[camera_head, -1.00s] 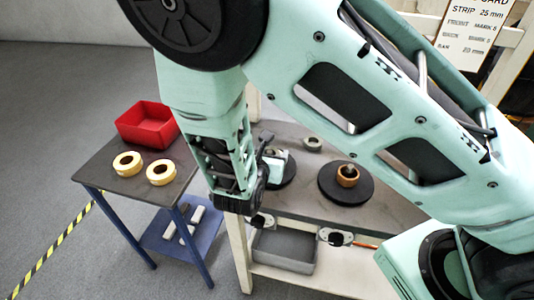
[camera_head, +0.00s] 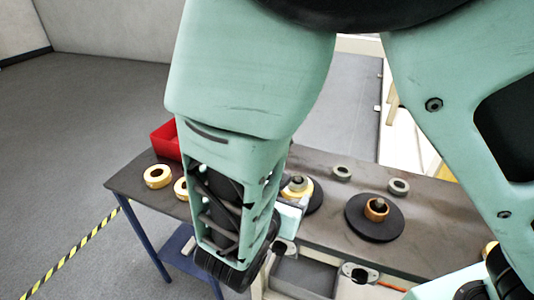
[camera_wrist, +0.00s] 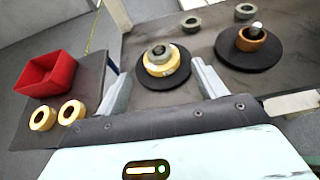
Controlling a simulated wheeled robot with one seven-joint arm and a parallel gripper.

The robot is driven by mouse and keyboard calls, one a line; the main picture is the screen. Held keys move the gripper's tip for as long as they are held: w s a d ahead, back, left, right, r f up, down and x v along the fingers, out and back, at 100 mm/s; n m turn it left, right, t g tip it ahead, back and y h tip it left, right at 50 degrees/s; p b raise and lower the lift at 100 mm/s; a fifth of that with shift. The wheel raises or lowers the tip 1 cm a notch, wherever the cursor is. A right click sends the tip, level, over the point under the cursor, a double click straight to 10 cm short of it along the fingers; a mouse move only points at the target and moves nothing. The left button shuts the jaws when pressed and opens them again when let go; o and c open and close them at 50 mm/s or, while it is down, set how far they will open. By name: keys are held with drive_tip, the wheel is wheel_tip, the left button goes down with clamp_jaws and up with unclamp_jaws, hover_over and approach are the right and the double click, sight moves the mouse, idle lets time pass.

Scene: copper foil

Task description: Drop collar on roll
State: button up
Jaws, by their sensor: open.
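In the wrist view a cream-yellow roll (camera_wrist: 164,66) lies on the left black disc (camera_wrist: 176,78). A grey collar (camera_wrist: 158,52) sits on top of the roll, near its middle. My gripper (camera_wrist: 161,68) is open, its two fingers well apart on either side of this roll and on the near side of it. Nothing is visible between the pads. In the head view the yellow roll (camera_head: 308,187) and the grey piece on it (camera_head: 297,182) show just right of my forearm. My gripper is largely hidden there.
A copper-brown roll (camera_wrist: 251,40) on a spindle stands on the right black disc (camera_wrist: 270,55). Two loose grey collars (camera_wrist: 191,24) (camera_wrist: 245,11) lie on the bench behind.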

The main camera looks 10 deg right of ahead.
drive_tip(key=s+d+r+m+g+y, duration=0.1)
drive_tip(key=s+d+r+m+g, duration=0.2)
drive_tip(key=s+d+m+g, duration=0.45)
drive_tip(key=s+a+r+m+g+y, duration=0.3)
drive_tip(key=s+a+r+m+y, duration=0.2)
drive_tip(key=m, duration=0.8)
drive_tip(key=s+a+y, duration=0.1)
drive_tip(key=s+y, duration=0.1)
drive_tip(key=s, duration=0.1)
drive_tip(key=shift+y, duration=0.3)
